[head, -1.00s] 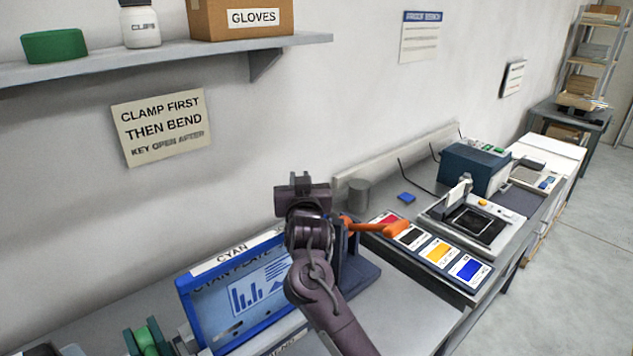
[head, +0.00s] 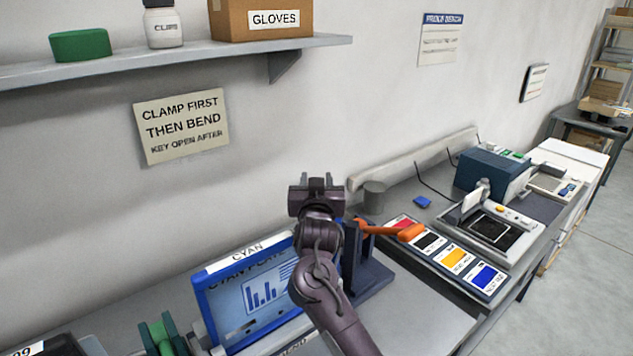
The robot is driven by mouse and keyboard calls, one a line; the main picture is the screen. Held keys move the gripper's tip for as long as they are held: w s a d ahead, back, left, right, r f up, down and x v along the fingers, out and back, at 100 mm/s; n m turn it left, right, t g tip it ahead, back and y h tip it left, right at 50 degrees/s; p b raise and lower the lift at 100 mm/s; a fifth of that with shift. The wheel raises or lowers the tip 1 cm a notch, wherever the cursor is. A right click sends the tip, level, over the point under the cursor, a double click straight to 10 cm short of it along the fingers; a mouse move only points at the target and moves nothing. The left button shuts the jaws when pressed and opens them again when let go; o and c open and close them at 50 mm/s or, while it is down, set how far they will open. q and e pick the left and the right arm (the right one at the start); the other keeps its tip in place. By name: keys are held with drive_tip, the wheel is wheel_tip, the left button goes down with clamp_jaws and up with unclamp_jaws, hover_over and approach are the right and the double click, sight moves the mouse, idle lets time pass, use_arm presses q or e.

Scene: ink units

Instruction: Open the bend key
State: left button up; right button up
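My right gripper (head: 317,181) is raised in the middle of the view, above the bench, with its fingers apart and nothing between them. An orange lever (head: 396,231) sticks out to the right from a dark blue stand (head: 372,278), just right of and below my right gripper. My arm hides part of the stand. A blue-framed plate labelled CYAN (head: 240,300) stands tilted to the left of my arm. I cannot tell which part is the bend key; no label for it is readable. My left gripper is not in view.
A grey cylinder (head: 374,197) stands behind. A green part (head: 163,338) is at the lower left. A wall sign (head: 182,126) reads CLAMP FIRST THEN BEND, KEY OPEN AFTER. A shelf (head: 200,58) juts out above.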

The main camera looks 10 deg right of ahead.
drive_tip(key=b+v, duration=0.2)
drive_tip(key=v, duration=0.4)
drive_tip(key=shift+s+a+f, duration=0.15)
drive_tip(key=shift+s, duration=0.2)
drive_tip(key=shift+s+a+b, duration=0.1)
drive_tip(key=shift+s+b, duration=0.2)
drive_tip(key=shift+s, duration=0.25)
